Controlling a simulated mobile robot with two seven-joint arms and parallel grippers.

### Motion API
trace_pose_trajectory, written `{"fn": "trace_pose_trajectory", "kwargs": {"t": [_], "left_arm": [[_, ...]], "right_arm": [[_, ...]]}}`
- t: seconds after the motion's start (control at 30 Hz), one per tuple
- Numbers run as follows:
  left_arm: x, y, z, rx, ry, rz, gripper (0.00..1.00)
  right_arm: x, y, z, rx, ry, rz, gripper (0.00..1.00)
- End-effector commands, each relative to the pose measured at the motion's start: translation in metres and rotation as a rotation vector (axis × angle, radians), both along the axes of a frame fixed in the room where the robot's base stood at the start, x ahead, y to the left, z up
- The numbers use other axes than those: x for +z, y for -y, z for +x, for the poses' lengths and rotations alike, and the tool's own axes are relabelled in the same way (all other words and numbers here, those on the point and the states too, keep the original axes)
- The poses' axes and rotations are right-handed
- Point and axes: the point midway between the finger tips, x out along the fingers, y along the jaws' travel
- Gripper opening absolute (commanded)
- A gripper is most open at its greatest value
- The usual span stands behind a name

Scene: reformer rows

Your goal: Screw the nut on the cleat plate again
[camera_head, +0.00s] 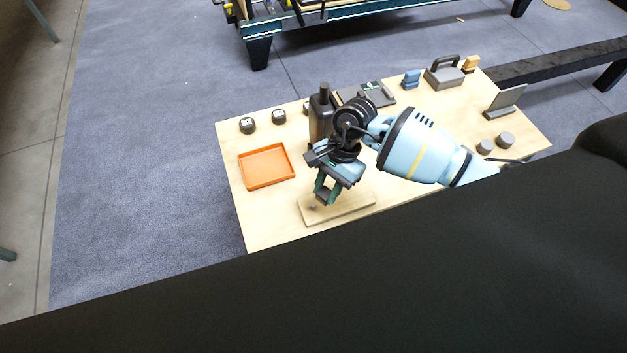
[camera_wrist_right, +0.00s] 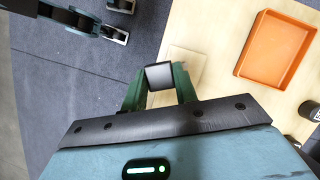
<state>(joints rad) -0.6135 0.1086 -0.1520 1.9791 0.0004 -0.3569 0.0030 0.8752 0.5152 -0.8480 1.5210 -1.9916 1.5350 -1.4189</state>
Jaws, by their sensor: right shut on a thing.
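My right gripper (camera_head: 324,195) points down over a pale wooden plate (camera_head: 350,208), which I take as the cleat plate, near the table's front edge. It is shut on a dark grey block-like piece, which I take as the nut (camera_wrist_right: 159,76). The nut is low over the plate's left part; I cannot tell whether it touches a stud. A small dark bit (camera_head: 313,207) shows at the plate beside the fingers. In the right wrist view, my left gripper (camera_wrist_right: 118,20) is at the upper left, off the table, its fingers apart and empty.
An orange tray (camera_head: 245,171) lies left of the plate. Dark knobs (camera_head: 248,125) stand at the back left and a dark upright bottle-like thing (camera_head: 320,110) behind my wrist. Grey cylinders (camera_head: 505,139) and a handled grey block (camera_head: 443,73) are to the right. My dark body covers the front.

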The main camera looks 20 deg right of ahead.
Motion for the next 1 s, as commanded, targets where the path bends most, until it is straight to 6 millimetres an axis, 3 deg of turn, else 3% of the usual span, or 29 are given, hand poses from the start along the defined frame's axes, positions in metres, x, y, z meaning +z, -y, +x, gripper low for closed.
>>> {"fn": "trace_pose_trajectory", "kwargs": {"t": [0.1, 0.3, 1.0], "left_arm": [[-0.007, 0.0, -0.004, -0.001, -0.013, 0.0, 0.54], [-0.009, 0.0, -0.005, -0.003, -0.016, 0.001, 0.54], [-0.014, 0.0, -0.008, -0.005, -0.025, 0.001, 0.54]], "right_arm": [[-0.016, -0.009, 0.017, -0.227, -0.004, 0.002, 0.07], [-0.026, -0.014, 0.033, -0.445, -0.002, -0.001, 0.07], [-0.033, -0.015, 0.037, -0.49, -0.004, 0.001, 0.07]]}}
